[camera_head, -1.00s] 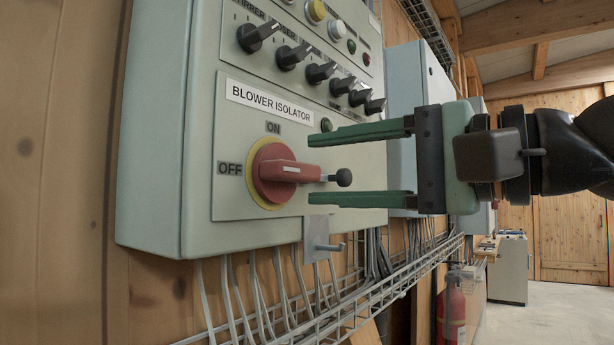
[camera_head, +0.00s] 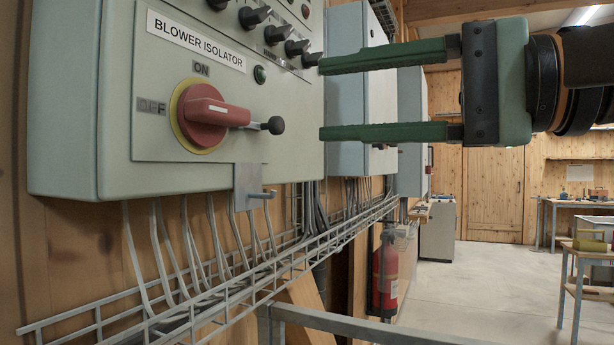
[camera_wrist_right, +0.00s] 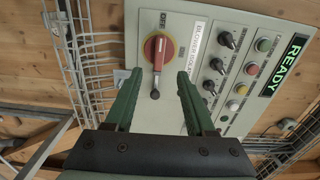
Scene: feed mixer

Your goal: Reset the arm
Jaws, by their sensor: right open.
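My right gripper (camera_head: 322,101) comes in from the right in the head view, with its two green fingers apart and nothing between them. It is in front of and to the right of the red blower isolator handle (camera_head: 212,112), apart from it. The handle points right, away from the OFF label on its left, with a black knob at its tip. In the right wrist view the open fingers (camera_wrist_right: 157,78) point toward the panel, and the red handle (camera_wrist_right: 158,52) shows beyond them. My left gripper is not in view.
The grey control panel (camera_head: 75,90) hangs on the wooden wall, with several black knobs above the isolator. A wire cable tray (camera_head: 270,265) runs below it. A grey rail (camera_head: 370,328) is at the bottom. A fire extinguisher (camera_head: 388,270) and open floor (camera_head: 480,280) lie beyond.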

